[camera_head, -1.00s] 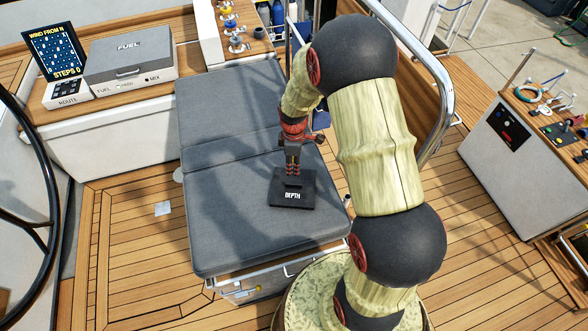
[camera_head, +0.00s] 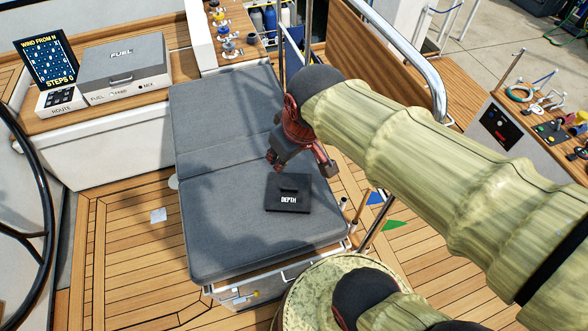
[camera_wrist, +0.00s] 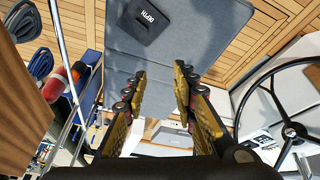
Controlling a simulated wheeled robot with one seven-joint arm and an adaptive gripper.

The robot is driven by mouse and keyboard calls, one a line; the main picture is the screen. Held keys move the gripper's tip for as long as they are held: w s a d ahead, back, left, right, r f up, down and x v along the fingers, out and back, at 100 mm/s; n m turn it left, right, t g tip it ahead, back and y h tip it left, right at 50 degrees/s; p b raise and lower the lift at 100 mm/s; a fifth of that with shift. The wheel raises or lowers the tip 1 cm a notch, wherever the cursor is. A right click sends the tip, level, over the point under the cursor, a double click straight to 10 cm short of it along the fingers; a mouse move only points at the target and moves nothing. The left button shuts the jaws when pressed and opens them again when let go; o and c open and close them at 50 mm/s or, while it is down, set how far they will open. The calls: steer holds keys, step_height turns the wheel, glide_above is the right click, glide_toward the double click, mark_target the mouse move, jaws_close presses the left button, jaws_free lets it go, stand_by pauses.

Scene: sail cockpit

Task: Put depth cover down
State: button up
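The depth cover is a flat black square with white "DEPTH" lettering and a small raised handle (camera_head: 288,193). It lies flat on the front part of the grey cushion (camera_head: 220,222). In the wrist view the cover (camera_wrist: 152,20) shows at the top, beyond my fingertips and apart from them. My gripper (camera_wrist: 159,82) is open with nothing between its fingers. In the head view my gripper (camera_head: 277,162) hangs above the cushion, just behind and above the cover, not touching it.
A fuel box (camera_head: 123,65) and a route panel with a screen (camera_head: 47,62) stand at the back left. A steering wheel (camera_head: 45,220) is at the left edge. A control console (camera_head: 525,128) stands at the right. Metal rails (camera_head: 425,80) rise behind my arm.

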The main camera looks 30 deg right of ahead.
steer(key=s+a+r+m+t, duration=0.1)
steer(key=s+r+m, duration=0.1)
steer(key=s, duration=0.4)
steer(key=shift+a, duration=0.15)
step_height(320, 180, down, 2)
steer(key=shift+f+b, duration=0.15)
steer(key=shift+b, duration=1.1)
